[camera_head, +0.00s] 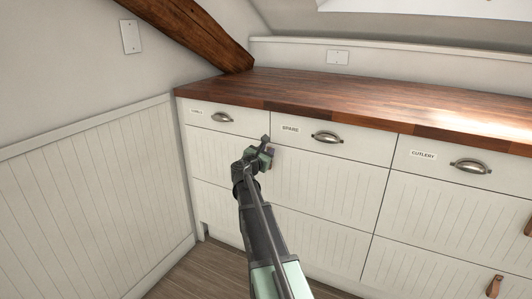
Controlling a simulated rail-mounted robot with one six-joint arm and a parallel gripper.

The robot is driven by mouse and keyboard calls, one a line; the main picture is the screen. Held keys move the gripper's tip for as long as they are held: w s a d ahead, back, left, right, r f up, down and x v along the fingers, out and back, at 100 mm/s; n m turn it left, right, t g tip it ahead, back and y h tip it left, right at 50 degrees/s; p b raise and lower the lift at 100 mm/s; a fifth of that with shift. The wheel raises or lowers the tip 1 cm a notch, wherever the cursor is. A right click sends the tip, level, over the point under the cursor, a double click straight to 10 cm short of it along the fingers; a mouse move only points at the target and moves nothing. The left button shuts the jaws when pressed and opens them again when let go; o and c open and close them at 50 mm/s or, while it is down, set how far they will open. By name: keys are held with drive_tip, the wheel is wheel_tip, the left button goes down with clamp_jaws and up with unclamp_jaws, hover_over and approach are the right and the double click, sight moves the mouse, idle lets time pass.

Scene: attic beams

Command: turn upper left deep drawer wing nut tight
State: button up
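The upper left deep drawer (217,155) is a pale grooved front below a shallow labelled drawer, and it looks shut. My gripper (267,145) is in front of its right edge, near the seam with the deep drawer to the right. My gripper and wrist cover part of that front. No wing nut can be made out; it may be hidden behind my gripper. A small dark purplish patch shows at my gripper's tip, too small to identify. The fingers are too small to tell whether they are open or shut.
Shallow drawers with metal cup handles (327,137) run under the wooden worktop (330,98). Leather pulls (494,286) stick out at the right. A panelled wall (90,200) closes the left side, and a sloping beam (195,30) meets the worktop. The worktop is clear.

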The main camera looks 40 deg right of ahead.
clamp_jaws()
drive_tip(key=shift+m, duration=0.3)
drive_tip(key=shift+s+d+f+m+b, duration=0.1)
drive_tip(key=shift+f+m+b, duration=0.1)
drive_tip(key=shift+m, duration=2.2)
drive_tip(key=shift+s+f+m+b, duration=0.15)
drive_tip(key=shift+m, duration=2.25)
drive_tip(key=shift+s+d+f+m+b, duration=0.1)
drive_tip(key=shift+f+m+b, duration=0.1)
drive_tip(key=shift+m, duration=2.2)
